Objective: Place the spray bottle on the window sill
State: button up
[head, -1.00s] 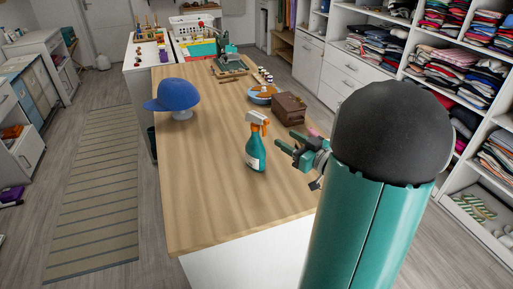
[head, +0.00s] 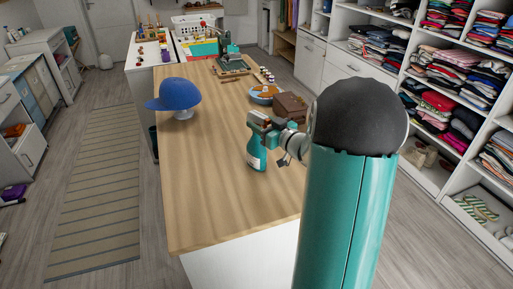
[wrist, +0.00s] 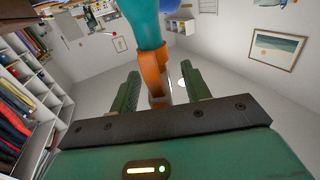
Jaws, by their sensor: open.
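The spray bottle (head: 256,155) is teal with an orange and white head. It stands upright on the wooden table (head: 205,190), right of its middle. My gripper (head: 263,128) is at the bottle's upper part in the head view and covers most of its head. In the wrist view the bottle (wrist: 147,25) runs down from the top edge. Its orange part (wrist: 154,72) lies between the two green fingers of my gripper (wrist: 160,92), with gaps at both sides. The jaws are open. No window sill can be made out in these views.
A blue cap (head: 175,94) sits on a stand at the table's left. A brown box (head: 290,105) and a blue bowl (head: 263,94) are behind my gripper. A green machine (head: 228,55) stands at the far end. The table's near left is clear.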

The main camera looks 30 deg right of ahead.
grip_shut()
dwell(1.4)
